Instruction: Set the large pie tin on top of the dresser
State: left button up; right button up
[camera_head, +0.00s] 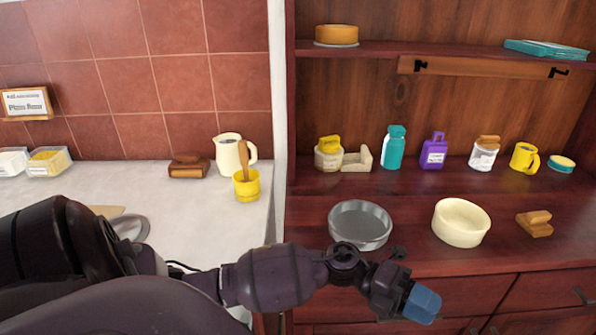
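A round grey metal tin (360,242), which looks like the large pie tin, stands upright and empty on the red-brown worktop of the dresser (400,208), near its front edge. My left gripper (423,303) has blue fingertips and is in front of the dresser's drawers, below and to the right of the tin. Its fingertips look pressed together with nothing between them. It is apart from the tin. My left forearm passes in front of the worktop's lower left. My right gripper is not in view.
A cream bowl (460,225) and a small wooden block (535,224) stand right of the tin. Behind are a teal bottle (393,150), a purple bottle (433,153) and a yellow mug (522,158). A white counter (200,215) is left, holding a jug (229,155).

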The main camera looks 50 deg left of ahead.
pick_arm(q)
jog(key=s+a+f+n+t+y, duration=0.1)
jog(key=a+f+n+t+y, duration=0.5)
jog(key=n, duration=0.5)
jog(key=s+a+f+n+t+y, duration=0.15)
jog(key=n+t+y, duration=0.25)
jog(key=n+t, duration=0.55)
jog(key=s+a+f+n+g+y, duration=0.3)
jog(key=s+f+n+g+y, duration=0.1)
jog(key=s+f+n, duration=0.2)
jog(key=s+a+f+n+g+y, duration=0.3)
jog(key=s+a+f+n+g, duration=0.1)
jog(key=s+f+n, duration=0.3)
jog(key=shift+s+f+y, duration=0.35)
jog(key=shift+f+y, duration=0.05)
jog(key=shift+f, duration=0.25)
jog(key=shift+a+n, duration=0.1)
jog(key=shift+n, duration=0.15)
